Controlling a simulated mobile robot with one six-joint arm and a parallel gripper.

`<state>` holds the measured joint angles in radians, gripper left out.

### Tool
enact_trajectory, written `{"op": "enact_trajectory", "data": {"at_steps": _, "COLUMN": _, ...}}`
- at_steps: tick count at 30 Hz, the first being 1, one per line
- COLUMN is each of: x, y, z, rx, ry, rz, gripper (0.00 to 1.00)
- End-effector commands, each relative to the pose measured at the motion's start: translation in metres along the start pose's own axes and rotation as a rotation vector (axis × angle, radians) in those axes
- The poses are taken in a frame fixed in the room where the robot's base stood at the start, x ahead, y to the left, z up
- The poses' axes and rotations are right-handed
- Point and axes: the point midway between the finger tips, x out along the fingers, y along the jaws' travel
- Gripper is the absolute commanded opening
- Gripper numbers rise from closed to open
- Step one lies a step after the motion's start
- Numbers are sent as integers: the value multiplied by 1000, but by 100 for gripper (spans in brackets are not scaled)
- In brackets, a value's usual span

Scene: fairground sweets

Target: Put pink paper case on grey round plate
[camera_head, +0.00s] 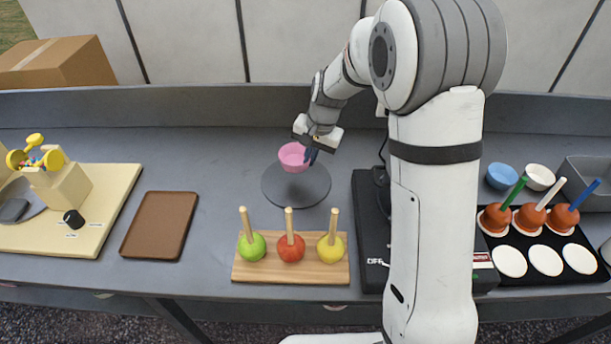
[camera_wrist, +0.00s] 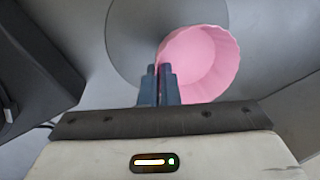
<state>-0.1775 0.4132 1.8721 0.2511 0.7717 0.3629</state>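The pink paper case (camera_head: 292,156) is at the back edge of the grey round plate (camera_head: 300,191) in the head view. In the wrist view the pink paper case (camera_wrist: 203,62) appears over the grey round plate (camera_wrist: 128,30), its open side facing the camera. My gripper (camera_head: 311,157) is at the right side of the case. In the wrist view the fingers of my gripper (camera_wrist: 160,72) are close together with the case's pink wall pinched between them. Whether the case touches the plate or hangs just above it I cannot tell.
A wooden board (camera_head: 290,269) with three apples on sticks stands in front of the plate. A brown tray (camera_head: 160,226) lies to the left. A black appliance (camera_head: 368,240) is close on the right, beside my arm. Blue (camera_head: 502,176) and white (camera_head: 540,177) cases stand farther right.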

Motion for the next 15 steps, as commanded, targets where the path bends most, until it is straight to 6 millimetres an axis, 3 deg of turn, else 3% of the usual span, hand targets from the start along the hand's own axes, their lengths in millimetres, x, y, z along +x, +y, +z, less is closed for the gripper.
{"op": "enact_trajectory", "data": {"at_steps": 15, "x": 59, "y": 12, "z": 0, "rx": 0, "ry": -2, "rz": 0, "gripper": 0}}
